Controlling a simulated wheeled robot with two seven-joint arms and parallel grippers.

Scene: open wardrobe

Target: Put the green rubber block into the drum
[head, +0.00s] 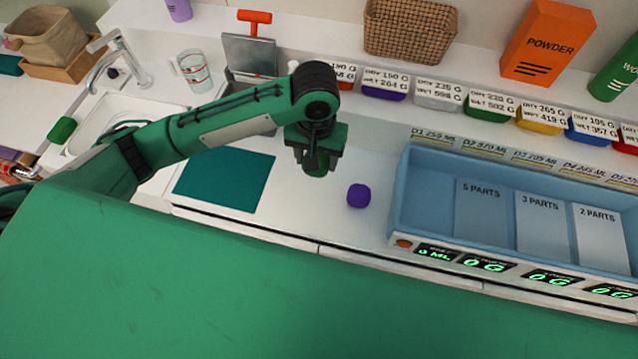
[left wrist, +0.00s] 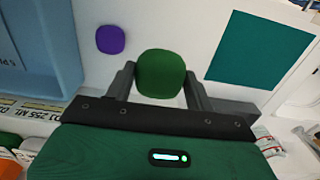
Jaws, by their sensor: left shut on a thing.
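My left gripper (head: 317,160) is shut on the green rubber block (head: 317,169), above the white counter left of the blue tray. In the left wrist view the rounded dark green block (left wrist: 160,74) sits between the two fingers of the left gripper (left wrist: 160,88). In the head view the gripper hides much of the block. I cannot make out a drum in either view. My right gripper is in neither view.
A purple block (head: 358,195) lies on the counter between the gripper and the blue tray (head: 398,200). A teal mat (head: 225,181) lies to the left. Behind are labelled bins (head: 437,95), a wicker basket (head: 410,28) and a glass (head: 194,72). A sink (head: 105,120) is far left.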

